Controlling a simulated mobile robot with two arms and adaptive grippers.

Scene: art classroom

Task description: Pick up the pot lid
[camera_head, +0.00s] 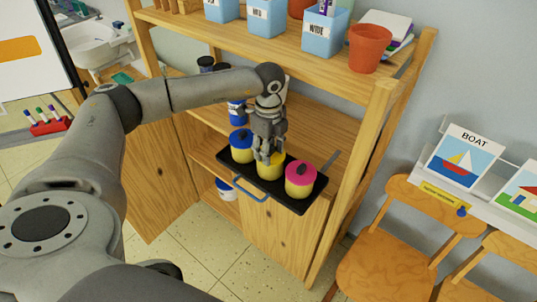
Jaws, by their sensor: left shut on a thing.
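Three yellow pots with coloured tops stand in a row on a black tray (292,205) at the front of the wooden shelf. The left pot has a blue lid (240,137). The right pot has a pink lid (301,173). The middle pot (270,172) is below my left gripper (264,157), and its top is mostly hidden by the fingers. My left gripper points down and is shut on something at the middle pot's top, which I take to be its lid. I cannot tell whether the lid is lifted. My right gripper is not in view.
The wooden shelf (384,110) surrounds the tray, with its upper board close above my arm. Light blue boxes (323,34) and an orange pot (368,48) stand on that board. A blue bottle (236,113) stands behind the tray. Wooden chairs (385,260) are at the right.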

